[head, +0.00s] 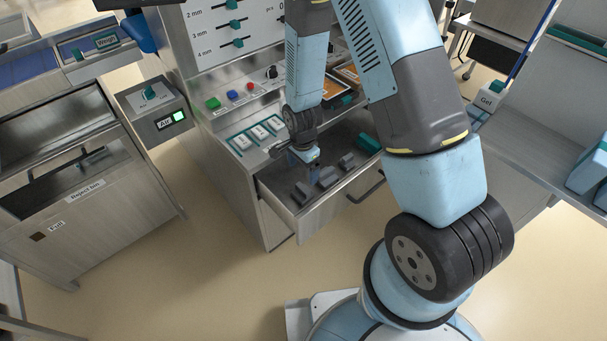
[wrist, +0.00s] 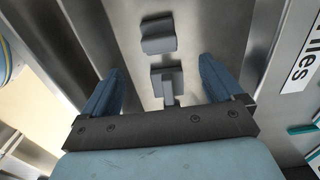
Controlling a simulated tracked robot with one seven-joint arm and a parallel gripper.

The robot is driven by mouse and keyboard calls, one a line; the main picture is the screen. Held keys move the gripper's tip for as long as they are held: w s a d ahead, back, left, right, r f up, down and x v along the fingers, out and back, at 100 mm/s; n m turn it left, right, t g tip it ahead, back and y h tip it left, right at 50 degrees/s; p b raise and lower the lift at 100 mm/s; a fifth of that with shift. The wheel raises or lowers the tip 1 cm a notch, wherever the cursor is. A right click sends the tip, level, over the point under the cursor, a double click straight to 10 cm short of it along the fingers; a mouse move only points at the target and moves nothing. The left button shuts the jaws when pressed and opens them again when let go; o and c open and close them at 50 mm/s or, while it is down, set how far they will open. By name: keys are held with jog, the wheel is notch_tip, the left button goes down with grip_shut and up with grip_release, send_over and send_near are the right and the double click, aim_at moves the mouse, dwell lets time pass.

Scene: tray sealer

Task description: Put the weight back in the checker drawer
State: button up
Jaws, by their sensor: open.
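The drawer (head: 283,205) of the grey cabinet is pulled open, with several dark grey blocks in it. One block (head: 300,193) lies near the left front, another (head: 327,178) in the middle and one (head: 346,161) further right. I cannot tell which is the weight. My gripper (head: 309,172) points down into the drawer at its left part. In the wrist view my gripper (wrist: 160,78) is open, its blue fingers on either side of a grey block (wrist: 167,82). Another block (wrist: 158,34) lies beyond it. I see no finger touching a block.
A green piece (head: 368,143) lies at the drawer's right. The drawer handle (head: 366,188) sticks out in front. A panel with green, blue and red buttons (head: 232,96) is above.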

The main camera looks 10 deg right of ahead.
jog(key=d+r+n+t, duration=0.1)
jog(key=d+r+n, duration=0.25)
jog(key=r, duration=1.15)
jog(key=d+r+n+t, duration=0.2)
jog(key=d+r, duration=0.3)
jog(key=r, duration=0.9)
jog(key=s+d+r+n+t, duration=0.1)
jog(key=s+d+r, duration=0.3)
jog(key=s+r, duration=0.4)
jog(key=s+d+r+n+t, duration=0.1)
jog(key=s+d+r+n, duration=0.2)
jog(key=s+r, duration=0.6)
jog(key=shift+d+r+n+t, duration=0.2)
jog(key=shift+d+n+t, duration=0.15)
jog(key=shift+n, duration=0.5)
jog(key=shift+s, duration=0.1)
